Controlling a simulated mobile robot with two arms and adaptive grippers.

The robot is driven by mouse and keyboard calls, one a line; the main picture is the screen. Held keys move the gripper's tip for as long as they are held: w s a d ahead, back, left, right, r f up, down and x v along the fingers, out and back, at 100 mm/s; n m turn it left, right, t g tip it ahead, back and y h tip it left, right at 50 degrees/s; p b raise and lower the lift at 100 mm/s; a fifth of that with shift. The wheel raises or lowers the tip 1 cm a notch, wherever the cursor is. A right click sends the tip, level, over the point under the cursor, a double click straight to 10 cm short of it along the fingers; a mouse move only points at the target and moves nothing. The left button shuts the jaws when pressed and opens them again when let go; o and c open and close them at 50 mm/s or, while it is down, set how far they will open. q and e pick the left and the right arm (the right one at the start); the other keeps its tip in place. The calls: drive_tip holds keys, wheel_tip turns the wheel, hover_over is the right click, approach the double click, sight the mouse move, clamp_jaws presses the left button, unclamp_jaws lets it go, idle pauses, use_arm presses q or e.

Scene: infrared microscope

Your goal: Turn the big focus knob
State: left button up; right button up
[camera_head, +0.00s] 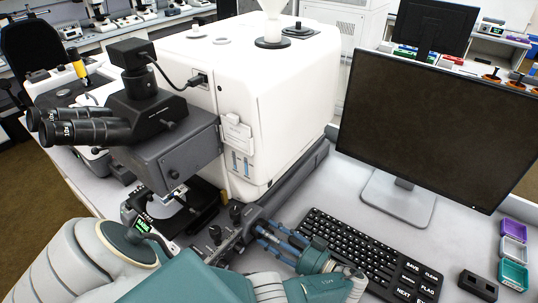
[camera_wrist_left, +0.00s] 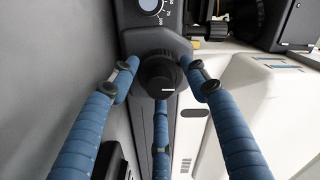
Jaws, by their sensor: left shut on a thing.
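The big focus knob (camera_wrist_left: 162,76) is black and round with a small white mark, and shows in the middle of the left wrist view. My left gripper (camera_head: 262,234) has blue fingers, which also show in the wrist view on the left, right and below the knob. The fingers are shut around the knob. In the head view the gripper is low beside the microscope, and the fingers and arm parts largely hide the grip. The microscope (camera_head: 290,85) is a large white housing with a dark grey eyepiece head (camera_head: 150,110). My right gripper is not in view.
A black keyboard (camera_head: 365,250) lies just right of my left gripper, with a monitor (camera_head: 430,125) behind it. Small coloured trays (camera_head: 513,252) and a black block (camera_head: 478,286) are at the right. A dial (camera_wrist_left: 150,5) shows above the knob in the wrist view.

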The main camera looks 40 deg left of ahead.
use_arm(q)
drive_tip(key=shift+r+m, duration=0.1)
drive_tip(key=shift+m, duration=0.8)
drive_tip(key=o, duration=1.1)
drive_tip(key=shift+a, duration=0.1)
drive_tip(key=shift+o, duration=0.2)
drive_tip(key=shift+w+d, duration=0.1)
drive_tip(key=shift+d, duration=0.2)
drive_tip(key=shift+r, duration=0.3)
drive_tip(key=r, duration=0.8)
drive_tip(key=shift+a+r, duration=0.3)
drive_tip(key=shift+r, duration=0.35)
